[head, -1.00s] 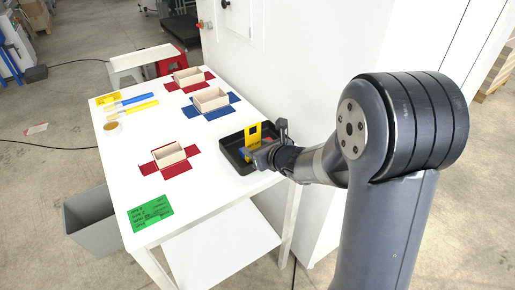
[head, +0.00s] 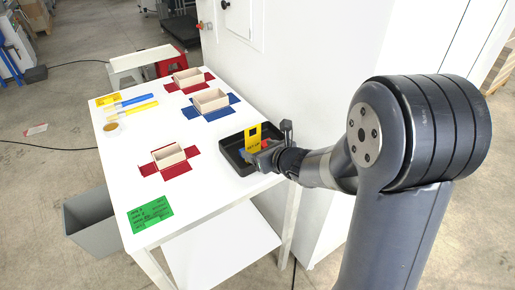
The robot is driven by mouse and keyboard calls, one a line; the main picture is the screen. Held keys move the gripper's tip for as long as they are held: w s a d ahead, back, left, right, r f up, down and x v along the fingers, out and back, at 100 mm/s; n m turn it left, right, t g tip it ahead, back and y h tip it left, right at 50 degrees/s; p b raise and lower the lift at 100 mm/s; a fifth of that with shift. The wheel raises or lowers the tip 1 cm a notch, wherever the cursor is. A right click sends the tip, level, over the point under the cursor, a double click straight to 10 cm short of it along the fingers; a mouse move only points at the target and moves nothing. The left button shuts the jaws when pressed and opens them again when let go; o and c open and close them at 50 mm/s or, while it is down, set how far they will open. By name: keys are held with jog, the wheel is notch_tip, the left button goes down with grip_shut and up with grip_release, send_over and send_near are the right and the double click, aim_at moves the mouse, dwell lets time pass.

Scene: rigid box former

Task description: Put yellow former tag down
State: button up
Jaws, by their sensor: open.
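The yellow former tag (head: 253,138) stands upright in the black tray (head: 230,155) at the right edge of the white table. It has a dark cut-out or mark in its face. My gripper (head: 264,152) is open at the right side of the tray, right beside the tag. The near finger partly covers the tag's lower part, so I cannot tell whether the fingers touch it. Small blue and red pieces show low in the tray beside the gripper.
Boxes on red and blue cross-shaped sheets (head: 211,101) stand at the back, another box on a red sheet (head: 169,157) nearer. A green card (head: 150,214) lies at the front. Brushes (head: 133,108), a round pot (head: 112,127) and a yellow card (head: 108,98) lie left. The table middle is clear.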

jog(key=p+v, duration=0.1)
jog(key=v, duration=0.9)
